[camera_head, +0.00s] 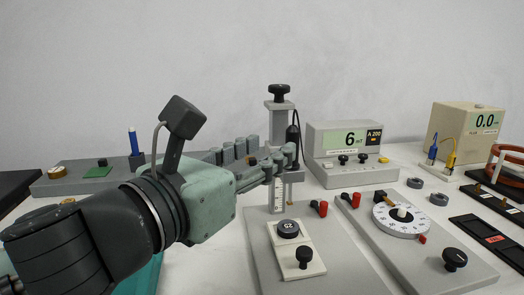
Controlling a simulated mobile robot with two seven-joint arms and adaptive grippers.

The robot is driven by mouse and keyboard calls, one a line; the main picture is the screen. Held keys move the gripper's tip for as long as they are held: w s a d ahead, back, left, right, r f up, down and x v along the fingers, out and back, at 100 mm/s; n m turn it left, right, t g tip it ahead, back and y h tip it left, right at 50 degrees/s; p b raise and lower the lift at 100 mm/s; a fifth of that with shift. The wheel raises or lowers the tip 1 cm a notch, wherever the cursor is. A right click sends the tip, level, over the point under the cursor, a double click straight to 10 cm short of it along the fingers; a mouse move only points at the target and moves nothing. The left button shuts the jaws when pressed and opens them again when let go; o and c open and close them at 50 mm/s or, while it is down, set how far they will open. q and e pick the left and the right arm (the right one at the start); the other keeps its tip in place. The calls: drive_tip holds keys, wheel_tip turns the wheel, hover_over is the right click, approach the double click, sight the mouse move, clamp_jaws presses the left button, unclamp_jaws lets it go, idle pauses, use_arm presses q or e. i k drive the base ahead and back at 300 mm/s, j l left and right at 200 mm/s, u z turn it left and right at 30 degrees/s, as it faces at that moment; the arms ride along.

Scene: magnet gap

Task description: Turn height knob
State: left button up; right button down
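A grey upright post stands in the middle of the table with a black knob (279,91) on its top, which looks like the height knob. A scale strip (278,193) runs down the lower part of the post. My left gripper (287,156) reaches in from the left, with its fingers overlapping the middle of the post, well below the top knob. The fingers overlap each other from this side, so their opening is unclear, as is whether they touch the post. My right gripper is out of view.
A meter (335,170) reading 6 mT stands behind the post. A plate with a round dial (402,218) and a black knob (455,259) lies at right. A beige meter (466,132) stands back right. A small white plate (309,262) with two black knobs lies in front.

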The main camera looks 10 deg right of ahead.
sight(278, 91)
drive_tip(key=k, duration=1.5)
